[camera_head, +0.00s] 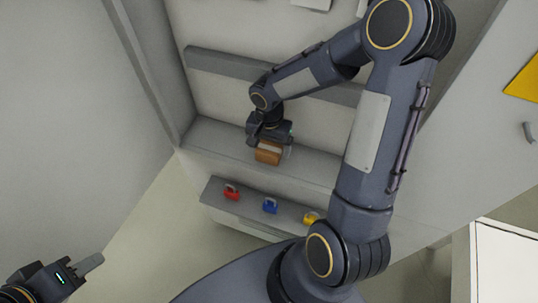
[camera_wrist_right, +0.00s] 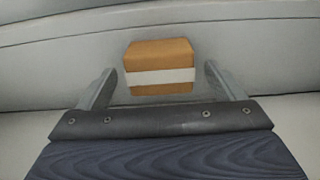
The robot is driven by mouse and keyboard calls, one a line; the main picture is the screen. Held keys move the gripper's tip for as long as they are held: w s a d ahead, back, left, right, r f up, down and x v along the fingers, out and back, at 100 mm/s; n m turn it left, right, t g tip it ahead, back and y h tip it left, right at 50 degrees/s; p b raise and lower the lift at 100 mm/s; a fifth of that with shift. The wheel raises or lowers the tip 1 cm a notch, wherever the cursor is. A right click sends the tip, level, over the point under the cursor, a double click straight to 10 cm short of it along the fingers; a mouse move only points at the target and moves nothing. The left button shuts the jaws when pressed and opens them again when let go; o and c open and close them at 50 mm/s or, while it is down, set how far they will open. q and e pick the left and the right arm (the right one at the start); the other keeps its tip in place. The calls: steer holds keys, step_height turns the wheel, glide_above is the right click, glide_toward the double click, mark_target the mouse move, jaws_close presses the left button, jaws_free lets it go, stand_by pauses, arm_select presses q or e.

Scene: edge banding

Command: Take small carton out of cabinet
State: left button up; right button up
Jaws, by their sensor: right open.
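The small carton (camera_head: 268,153) is a brown box with a pale band, on a shelf of the grey cabinet (camera_head: 213,142). In the right wrist view the carton (camera_wrist_right: 160,66) sits between and slightly beyond the two fingers, with a gap on each side. My right gripper (camera_wrist_right: 159,84) is open around the near part of the carton and does not visibly touch it. In the head view my right gripper (camera_head: 272,139) is at the carton and partly covers it. My left gripper (camera_head: 92,263) is at the lower left, away from the cabinet; its jaw gap is not clear.
A lower ledge holds a red item (camera_head: 231,192), a blue item (camera_head: 270,205) and a yellow item (camera_head: 311,218). A grey bar (camera_head: 225,64) crosses the cabinet above the carton. A white-topped surface (camera_head: 505,265) stands at lower right. The floor at left is clear.

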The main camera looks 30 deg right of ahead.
steer(key=shift+f, duration=0.55)
steer(key=shift+r, duration=0.1)
steer(key=c, duration=1.1)
